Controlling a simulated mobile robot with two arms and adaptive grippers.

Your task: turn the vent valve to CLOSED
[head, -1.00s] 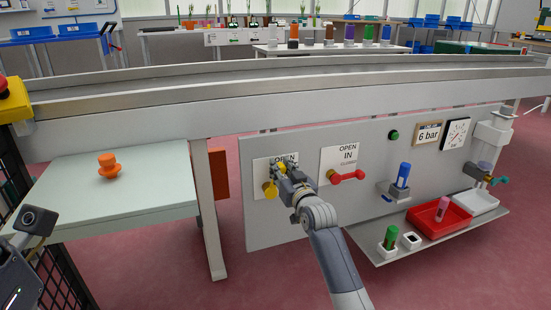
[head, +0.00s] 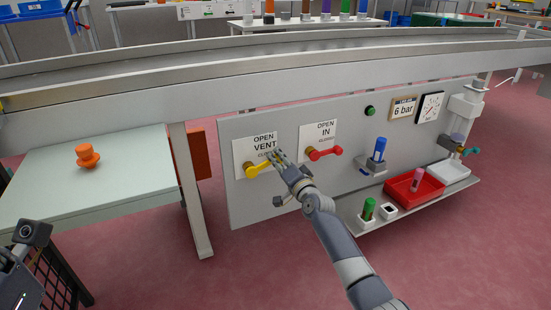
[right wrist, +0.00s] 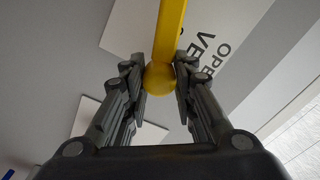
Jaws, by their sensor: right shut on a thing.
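The vent valve is a yellow lever (head: 260,169) on the upright grey panel, in front of a white plate (head: 240,152) marked OPEN, VENT and CLOSED. The lever lies about level, its free end to the right, near the CLOSED word. My right gripper (head: 279,159) is at that free end. In the right wrist view, the lever's round yellow knob (right wrist: 160,78) sits between the fingers of my right gripper (right wrist: 160,90), which is shut on it. The fingers hide the lever's end in the head view.
A second valve with a red lever (head: 325,153) is close by on the right. A shelf below holds a red tray (head: 402,197), a white tray (head: 460,172) and a green vial (head: 368,208). A rail (head: 230,92) runs above the panel.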

